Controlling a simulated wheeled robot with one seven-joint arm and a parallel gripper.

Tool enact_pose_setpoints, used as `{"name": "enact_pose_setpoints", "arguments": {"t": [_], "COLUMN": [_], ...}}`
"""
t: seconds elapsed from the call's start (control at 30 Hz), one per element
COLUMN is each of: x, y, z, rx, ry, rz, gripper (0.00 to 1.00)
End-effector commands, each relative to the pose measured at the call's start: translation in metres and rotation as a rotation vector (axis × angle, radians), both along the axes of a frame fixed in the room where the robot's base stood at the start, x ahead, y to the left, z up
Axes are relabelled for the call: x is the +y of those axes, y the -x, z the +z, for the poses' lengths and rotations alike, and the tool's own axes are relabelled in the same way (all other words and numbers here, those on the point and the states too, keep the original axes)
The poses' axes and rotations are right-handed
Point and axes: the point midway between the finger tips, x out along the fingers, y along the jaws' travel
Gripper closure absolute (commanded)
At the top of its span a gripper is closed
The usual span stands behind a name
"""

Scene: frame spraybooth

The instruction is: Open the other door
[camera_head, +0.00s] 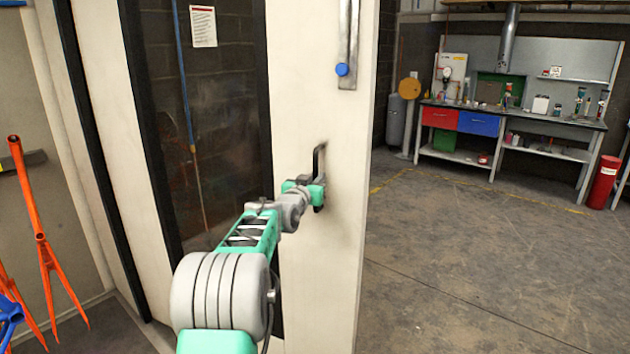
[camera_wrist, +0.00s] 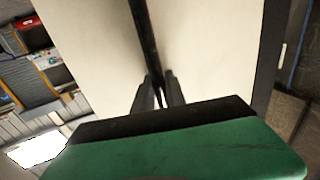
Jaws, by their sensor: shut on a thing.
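A white door (camera_head: 318,265) with a tall dark glass window (camera_head: 205,110) fills the middle of the head view. A black bar handle (camera_head: 320,158) is mounted on its white face, and my gripper (camera_head: 315,190) is at the lower part of it. In the wrist view the two fingers of my gripper (camera_wrist: 159,92) are closed around the dark handle bar (camera_wrist: 146,40), which runs up the white door panel (camera_wrist: 95,45). Higher on the door is a metal bolt strip with a blue knob (camera_head: 342,70). Part of the handle is hidden behind my gripper.
Bare concrete floor (camera_head: 450,270) lies open to the right of the door edge. A workbench (camera_head: 510,120) with red and blue drawers stands at the back right, with a red cylinder (camera_head: 604,182) beside it. Orange bicycle frames (camera_head: 45,245) are at the left.

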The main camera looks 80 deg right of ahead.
Motion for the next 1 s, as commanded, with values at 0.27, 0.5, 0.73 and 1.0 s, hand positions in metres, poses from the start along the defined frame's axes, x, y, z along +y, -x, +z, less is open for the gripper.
{"name": "enact_pose_setpoints", "arguments": {"t": [0.27, 0.5, 0.73, 1.0], "x": [-0.001, 0.0, 0.001, 0.04], "y": [-0.002, 0.003, 0.003, -0.008], "z": [0.001, 0.0, -0.001, -0.002], "rx": [-0.004, -0.003, -0.002, -0.003], "ry": [0.002, 0.001, -0.001, 0.001], "rz": [0.006, -0.002, -0.003, 0.0], "gripper": [0.8, 0.62, 0.62, 0.62]}}
